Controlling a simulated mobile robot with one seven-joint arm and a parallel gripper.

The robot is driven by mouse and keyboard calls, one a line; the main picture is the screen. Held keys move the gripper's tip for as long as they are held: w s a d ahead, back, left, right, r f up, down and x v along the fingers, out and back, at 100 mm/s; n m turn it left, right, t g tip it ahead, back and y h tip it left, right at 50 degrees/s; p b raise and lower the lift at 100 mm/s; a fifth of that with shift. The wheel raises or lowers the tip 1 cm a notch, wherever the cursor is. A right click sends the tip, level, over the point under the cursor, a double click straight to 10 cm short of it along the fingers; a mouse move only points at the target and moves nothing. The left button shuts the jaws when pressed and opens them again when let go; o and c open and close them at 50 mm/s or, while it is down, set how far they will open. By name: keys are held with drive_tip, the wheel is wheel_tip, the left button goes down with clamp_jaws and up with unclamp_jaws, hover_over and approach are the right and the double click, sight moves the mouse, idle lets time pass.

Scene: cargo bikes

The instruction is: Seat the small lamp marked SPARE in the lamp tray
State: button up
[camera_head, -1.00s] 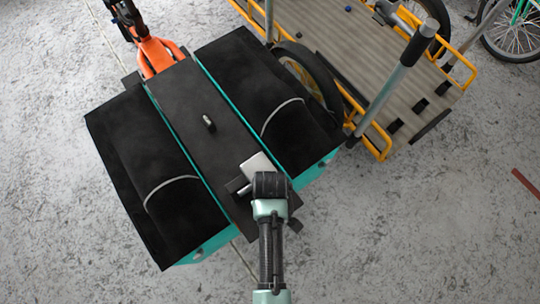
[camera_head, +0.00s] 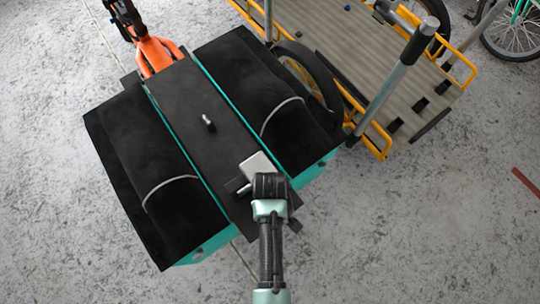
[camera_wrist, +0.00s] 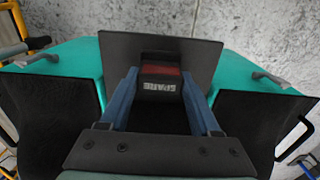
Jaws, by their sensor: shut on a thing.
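The lamp marked SPARE (camera_wrist: 160,82) is a small black block with a red band, its white lettering facing the wrist camera. My gripper (camera_wrist: 159,80) is shut on it, with a blue finger on each side. In the head view, my wrist covers the gripper and lamp, over the near end of the black rear deck (camera_head: 185,95). A small dark object with a pale end (camera_head: 208,123) sits mid-deck; I cannot tell what it is. I cannot make out the lamp tray. The lamp's underside is hidden, so contact with the deck cannot be told.
Black-topped teal side boxes, left (camera_head: 150,185) and right (camera_head: 270,100), flank the deck and carry curved handles. An orange bike frame (camera_head: 155,55) is at the far end. A yellow-railed cargo bed (camera_head: 385,60) with upright grey posts stands at right. Open concrete floor lies at lower right.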

drive_tip(key=shift+f+b, duration=0.7)
drive_tip(key=shift+f, duration=0.5)
drive_tip(key=o, duration=1.4)
drive_tip(key=shift+o, duration=0.2)
wheel_tip(320, 180, up, 13)
drive_tip(key=p, duration=0.2)
